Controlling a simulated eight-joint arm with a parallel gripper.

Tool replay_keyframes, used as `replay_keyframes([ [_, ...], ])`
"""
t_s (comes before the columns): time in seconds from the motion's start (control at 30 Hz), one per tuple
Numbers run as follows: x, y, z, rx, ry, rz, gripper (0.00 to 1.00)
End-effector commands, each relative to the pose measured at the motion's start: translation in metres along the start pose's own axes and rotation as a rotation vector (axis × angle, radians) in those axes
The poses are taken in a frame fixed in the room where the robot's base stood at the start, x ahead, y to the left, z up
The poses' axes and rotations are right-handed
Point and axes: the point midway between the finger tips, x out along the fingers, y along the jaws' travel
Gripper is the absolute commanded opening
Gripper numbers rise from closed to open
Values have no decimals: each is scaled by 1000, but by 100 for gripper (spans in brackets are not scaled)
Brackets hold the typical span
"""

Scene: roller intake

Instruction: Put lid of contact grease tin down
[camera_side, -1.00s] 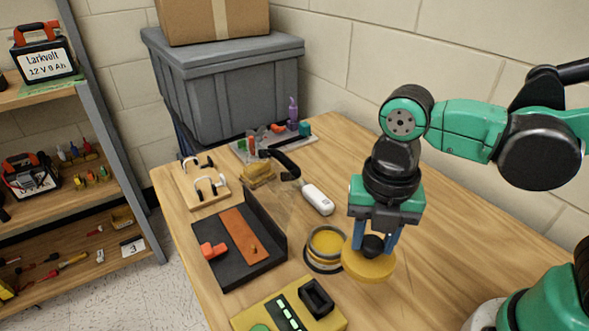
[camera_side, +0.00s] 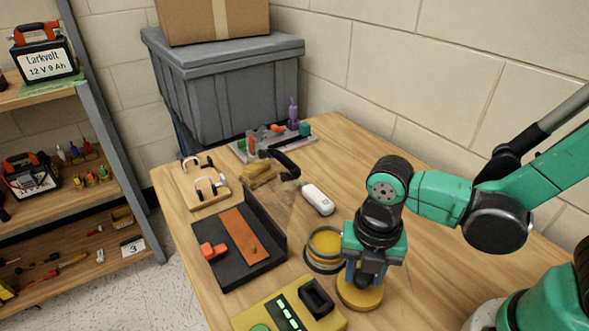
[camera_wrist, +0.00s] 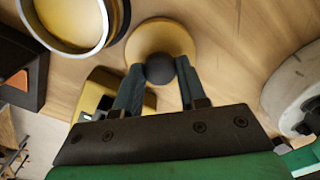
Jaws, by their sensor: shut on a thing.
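The yellow lid of the contact grease tin (camera_side: 360,296) is low at the table's front right. It also shows in the wrist view (camera_wrist: 160,37). My gripper (camera_side: 364,279) is above it, with its fingers shut on the lid's dark round knob (camera_wrist: 160,69). I cannot tell whether the lid's underside touches the table. The open tin (camera_side: 325,248), with yellow grease inside and a dark and pale rim, stands just behind and left of the lid. The tin also shows at the upper left of the wrist view (camera_wrist: 72,48).
A yellow device with green lights (camera_side: 275,312) stands close on the lid's left. A black tray (camera_side: 222,262) with an orange strip lies further left. A white handheld tool (camera_side: 318,199) lies behind the tin. Bare wood (camera_side: 440,285) is free to the right.

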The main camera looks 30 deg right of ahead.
Motion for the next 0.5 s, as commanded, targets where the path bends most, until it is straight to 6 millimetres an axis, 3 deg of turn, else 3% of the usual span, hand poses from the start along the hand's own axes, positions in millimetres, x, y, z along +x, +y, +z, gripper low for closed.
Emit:
replay_keyframes([
  [0.23, 3, 0, 0, 0, 0, 0, 0],
  [0.27, 3, 0, 0, 0, 0, 0, 45],
  [0.33, 3, 0, 0, 0, 0, 0, 65],
  [0.5, 3, 0, 0, 0, 0, 0, 68],
])
